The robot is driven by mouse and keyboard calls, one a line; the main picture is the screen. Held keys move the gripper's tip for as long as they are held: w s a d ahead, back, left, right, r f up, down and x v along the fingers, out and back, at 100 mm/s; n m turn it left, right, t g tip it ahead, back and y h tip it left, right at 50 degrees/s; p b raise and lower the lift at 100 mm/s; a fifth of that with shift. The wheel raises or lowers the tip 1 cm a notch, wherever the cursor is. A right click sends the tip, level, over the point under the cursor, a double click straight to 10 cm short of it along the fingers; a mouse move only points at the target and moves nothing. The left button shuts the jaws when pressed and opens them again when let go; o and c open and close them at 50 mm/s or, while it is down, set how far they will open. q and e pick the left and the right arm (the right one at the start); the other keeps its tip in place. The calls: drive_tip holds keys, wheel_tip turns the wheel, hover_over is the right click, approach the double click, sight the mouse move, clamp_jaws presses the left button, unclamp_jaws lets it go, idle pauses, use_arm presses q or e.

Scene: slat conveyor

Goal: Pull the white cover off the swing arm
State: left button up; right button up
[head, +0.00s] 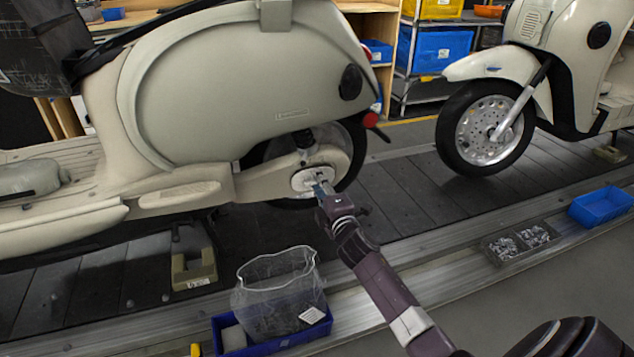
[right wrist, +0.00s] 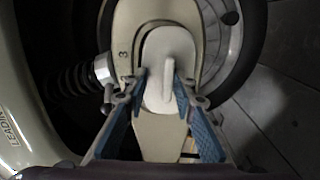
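The white cover (head: 303,181) sits on the end of the cream swing arm (head: 262,184), at the scooter's rear wheel. In the right wrist view the cover (right wrist: 170,48) is a rounded plate with a raised upright tab (right wrist: 168,88). My right gripper (head: 320,186) is at the cover. In the right wrist view its blue-padded fingers (right wrist: 163,88) are apart, one on each side of the tab, with gaps visible. In the head view the gripper hides part of the cover. My left gripper is not in view.
A blue bin (head: 262,345) with a clear bag (head: 277,285) stands below, on the conveyor edge. A parts tray (head: 518,242) and another blue bin (head: 603,206) lie to the right. A second scooter (head: 520,85) stands behind right. The slats (head: 400,195) between the scooters are clear.

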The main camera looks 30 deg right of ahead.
drive_tip(key=shift+s+f, duration=0.1)
drive_tip(key=shift+s, duration=0.05)
drive_tip(key=v, duration=1.1)
drive_tip(key=shift+s+a, duration=0.2)
drive_tip(key=shift+s, duration=0.2)
